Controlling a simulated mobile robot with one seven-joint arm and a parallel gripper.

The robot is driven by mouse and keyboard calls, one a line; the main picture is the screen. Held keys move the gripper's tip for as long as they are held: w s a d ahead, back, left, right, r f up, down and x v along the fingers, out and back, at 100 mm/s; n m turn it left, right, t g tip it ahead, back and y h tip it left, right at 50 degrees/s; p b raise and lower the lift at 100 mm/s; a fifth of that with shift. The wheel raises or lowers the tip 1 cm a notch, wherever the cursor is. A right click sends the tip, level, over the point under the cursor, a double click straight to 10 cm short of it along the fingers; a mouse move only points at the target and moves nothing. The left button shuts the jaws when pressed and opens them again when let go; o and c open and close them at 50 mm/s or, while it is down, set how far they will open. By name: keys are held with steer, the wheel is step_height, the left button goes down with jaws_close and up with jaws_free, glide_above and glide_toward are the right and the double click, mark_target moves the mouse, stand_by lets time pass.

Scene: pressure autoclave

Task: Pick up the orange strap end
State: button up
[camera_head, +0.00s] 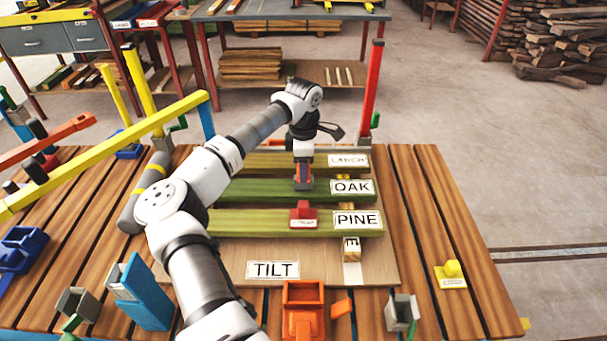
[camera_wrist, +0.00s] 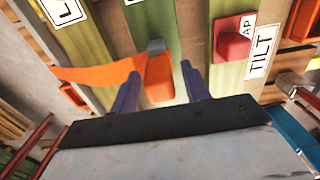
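The orange strap end (camera_wrist: 159,80) is a small orange block in the wrist view, lying over a green board. An orange strap (camera_wrist: 95,76) runs left from it, and a grey piece (camera_wrist: 156,46) sits at its far side. My gripper (camera_wrist: 162,88) is open, its two fingers either side of the orange block with a visible gap on each side. In the head view my gripper (camera_head: 303,184) points down over the OAK board (camera_head: 245,190). Some orange shows at its tip there, but the arm hides most of the strap.
A red block (camera_head: 303,212) sits on the PINE board (camera_head: 255,224), close in front of my gripper. The LARCH board (camera_head: 262,162) lies behind. A red post (camera_head: 373,85) and yellow bars (camera_head: 110,150) stand around the bench. An orange holder (camera_head: 303,308) is at the front.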

steer(key=c, duration=0.9)
steer(key=shift+c, duration=0.2)
